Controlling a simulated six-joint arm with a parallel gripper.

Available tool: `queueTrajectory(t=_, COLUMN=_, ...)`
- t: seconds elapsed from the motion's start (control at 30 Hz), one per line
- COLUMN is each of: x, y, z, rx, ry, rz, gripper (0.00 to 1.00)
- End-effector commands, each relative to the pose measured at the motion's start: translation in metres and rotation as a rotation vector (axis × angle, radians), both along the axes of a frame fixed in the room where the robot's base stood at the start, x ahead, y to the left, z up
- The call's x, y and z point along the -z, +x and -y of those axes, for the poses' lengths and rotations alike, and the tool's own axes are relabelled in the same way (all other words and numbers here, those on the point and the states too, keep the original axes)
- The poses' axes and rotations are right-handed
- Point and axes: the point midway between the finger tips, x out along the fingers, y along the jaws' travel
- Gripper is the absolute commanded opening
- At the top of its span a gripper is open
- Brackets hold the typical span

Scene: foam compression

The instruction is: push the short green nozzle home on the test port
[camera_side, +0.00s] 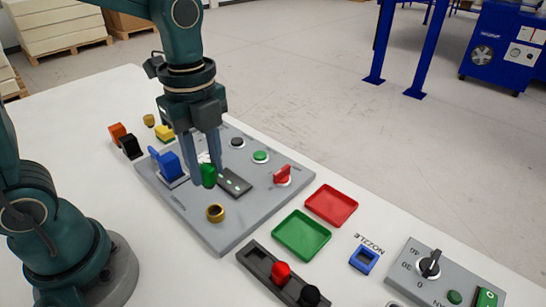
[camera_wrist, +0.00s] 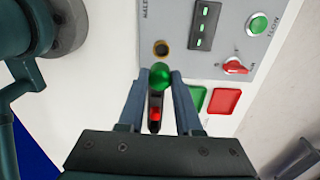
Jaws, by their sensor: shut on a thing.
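The short green nozzle (camera_side: 208,177) is between the fingertips of my gripper (camera_side: 207,173), which is shut on it, over the grey panel (camera_side: 233,226). In the wrist view the nozzle (camera_wrist: 160,76) shows as a round green end between the two fingers (camera_wrist: 160,84). A brass-coloured ring with a dark hole (camera_side: 215,213), which looks like the test port, is on the panel. It also shows in the wrist view (camera_wrist: 161,48), just beyond the nozzle and apart from it. The nozzle's lower end and its height above the panel are hard to tell.
A dark strip with green lights (camera_side: 234,182), a red switch (camera_side: 283,175) and a blue clamp-like part (camera_side: 170,165) stand on the panel near my gripper. Green (camera_side: 302,235) and red (camera_side: 331,205) trays and a dark rack with red and black knobs (camera_side: 258,262) lie beside it.

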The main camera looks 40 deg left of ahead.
Motion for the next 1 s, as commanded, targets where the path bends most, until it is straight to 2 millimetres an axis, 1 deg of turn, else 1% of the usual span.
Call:
queueTrajectory(t=0.07, x=-0.002, y=0.002, z=-0.005, rx=-0.024, ry=0.000, rz=0.001, gripper=0.00)
queueTrajectory(t=0.17, x=0.001, y=0.002, z=-0.006, rx=-0.031, ry=0.000, rz=-0.001, gripper=0.00)
queueTrajectory(t=0.27, x=0.008, y=0.002, z=-0.006, rx=-0.031, ry=0.000, rz=-0.003, gripper=0.00)
queueTrajectory(t=0.7, x=0.047, y=0.002, z=-0.006, rx=-0.030, ry=0.000, rz=-0.004, gripper=0.00)
queueTrajectory(t=0.83, x=0.055, y=0.002, z=-0.006, rx=-0.030, ry=0.000, rz=-0.002, gripper=0.00)
queueTrajectory(t=1.0, x=0.059, y=0.002, z=-0.006, rx=-0.030, ry=0.000, rz=-0.001, gripper=0.00)
